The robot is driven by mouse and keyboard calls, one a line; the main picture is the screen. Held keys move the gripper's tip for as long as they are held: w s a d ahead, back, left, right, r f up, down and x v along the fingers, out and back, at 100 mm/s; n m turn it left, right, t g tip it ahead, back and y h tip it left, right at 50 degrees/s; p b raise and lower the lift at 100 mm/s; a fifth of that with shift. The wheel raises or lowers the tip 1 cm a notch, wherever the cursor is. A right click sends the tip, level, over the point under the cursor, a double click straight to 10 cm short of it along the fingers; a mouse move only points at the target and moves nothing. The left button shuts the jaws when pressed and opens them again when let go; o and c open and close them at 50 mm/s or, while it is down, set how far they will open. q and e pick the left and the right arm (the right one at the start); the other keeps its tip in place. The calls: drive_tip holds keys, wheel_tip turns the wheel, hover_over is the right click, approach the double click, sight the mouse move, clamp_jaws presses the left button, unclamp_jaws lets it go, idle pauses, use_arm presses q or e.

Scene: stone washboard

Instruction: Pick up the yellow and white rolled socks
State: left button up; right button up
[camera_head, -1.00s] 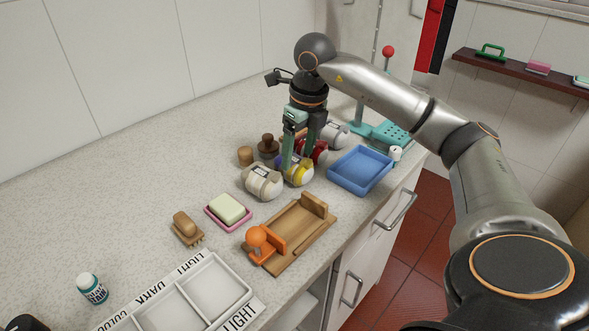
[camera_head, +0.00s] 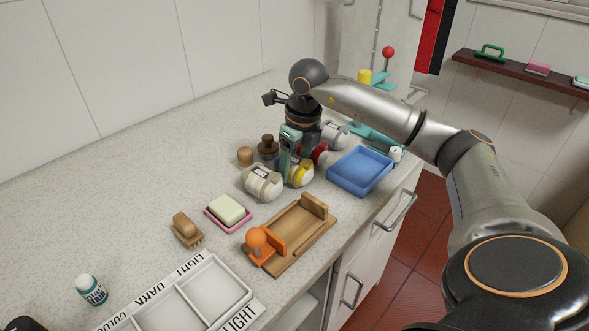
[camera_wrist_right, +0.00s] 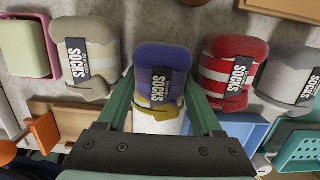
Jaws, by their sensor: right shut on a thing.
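The yellow and white rolled socks (camera_head: 303,174) stand in a row of rolled socks on the speckled counter, between the beige roll and the red one. In the right wrist view they show (camera_wrist_right: 158,121) as white and yellow, with a purple part and a dark SOCKS label beyond; I cannot tell whether the purple is the same roll. My right gripper (camera_head: 297,168) points down over them, its green fingers on either side, shut on them. The fingers partly hide the socks in the head view. I cannot see clear space beneath the socks. My left gripper is out of view.
Beige socks (camera_head: 262,183) sit close on the left; red-and-white socks (camera_wrist_right: 234,72) and grey socks (camera_wrist_right: 289,75) are on the other side. A blue tray (camera_head: 361,187) and a wooden board (camera_head: 314,231) lie nearer the counter edge. The left counter is mostly clear.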

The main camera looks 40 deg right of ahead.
drive_tip(key=shift+c, duration=1.3)
drive_tip(key=shift+r, duration=0.1)
